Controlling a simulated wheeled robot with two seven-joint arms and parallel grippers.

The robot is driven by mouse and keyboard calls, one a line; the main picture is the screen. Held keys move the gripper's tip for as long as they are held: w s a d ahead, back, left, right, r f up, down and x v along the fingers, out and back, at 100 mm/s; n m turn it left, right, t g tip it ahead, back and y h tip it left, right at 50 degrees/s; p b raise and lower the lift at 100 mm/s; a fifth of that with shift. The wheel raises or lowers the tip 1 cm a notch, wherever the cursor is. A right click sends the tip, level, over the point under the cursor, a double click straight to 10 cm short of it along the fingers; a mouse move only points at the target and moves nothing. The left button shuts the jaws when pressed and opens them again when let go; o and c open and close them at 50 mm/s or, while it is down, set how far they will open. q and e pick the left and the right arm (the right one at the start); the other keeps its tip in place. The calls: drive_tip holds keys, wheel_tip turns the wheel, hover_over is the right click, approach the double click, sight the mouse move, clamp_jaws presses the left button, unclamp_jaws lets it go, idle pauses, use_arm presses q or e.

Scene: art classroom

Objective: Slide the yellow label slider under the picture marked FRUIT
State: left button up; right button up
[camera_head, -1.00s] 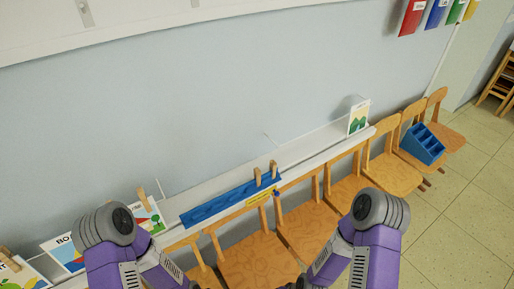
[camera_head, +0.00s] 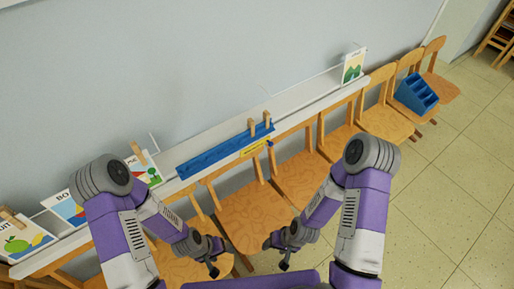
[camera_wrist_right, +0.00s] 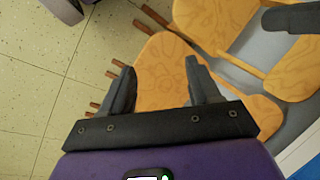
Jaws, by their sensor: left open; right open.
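The yellow label slider (camera_head: 254,147) sits on the front edge of the white ledge, below the right part of the blue strip. The picture marked FRUIT (camera_head: 22,243) stands at the far left of the ledge, its lettering partly hidden by a clothespin and showing a green fruit. My left gripper (camera_head: 213,268) is open and empty, in front of the ledge and over the chairs. My right gripper (camera_head: 284,265) is also open and empty, below and apart from the slider. In the right wrist view my right gripper (camera_wrist_right: 163,88) has its fingers spread above a chair seat.
The white ledge (camera_head: 300,105) runs along the wall, with a blue strip (camera_head: 205,161) carrying two clothespins. Other picture cards (camera_head: 68,207) stand on it. Several wooden chairs (camera_head: 255,215) line its front. A blue caddy (camera_head: 416,95) rests on a chair.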

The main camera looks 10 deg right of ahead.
idle(0.3)
drive_tip(key=shift+c, duration=0.6)
drive_tip(key=shift+n+t+y, duration=0.6)
drive_tip(key=shift+n+t, duration=0.1)
drive_tip(key=shift+n, duration=0.1)
drive_tip(key=w+b, duration=0.1)
drive_tip(key=w, duration=0.1)
drive_tip(key=w+a+f+b, duration=0.1)
drive_tip(key=w, duration=0.1)
drive_tip(key=w+a+b, duration=0.1)
drive_tip(key=w, duration=0.1)
drive_tip(key=shift+a+f, duration=0.15)
drive_tip(key=shift+f, duration=0.1)
drive_tip(key=shift+c, duration=0.2)
drive_tip(key=n+t+y+b, duration=0.1)
drive_tip(key=n+t+b, duration=0.6)
drive_tip(key=t+b, duration=0.35)
approach(272, 145)
drive_tip(key=w, duration=0.1)
drive_tip(key=shift+g, duration=0.35)
drive_tip(key=b+x, duration=0.1)
drive_tip(key=x, duration=0.6)
drive_tip(key=shift+w+a+b, duration=0.1)
drive_tip(key=shift+a+b, duration=0.1)
drive_tip(key=shift+b, duration=0.2)
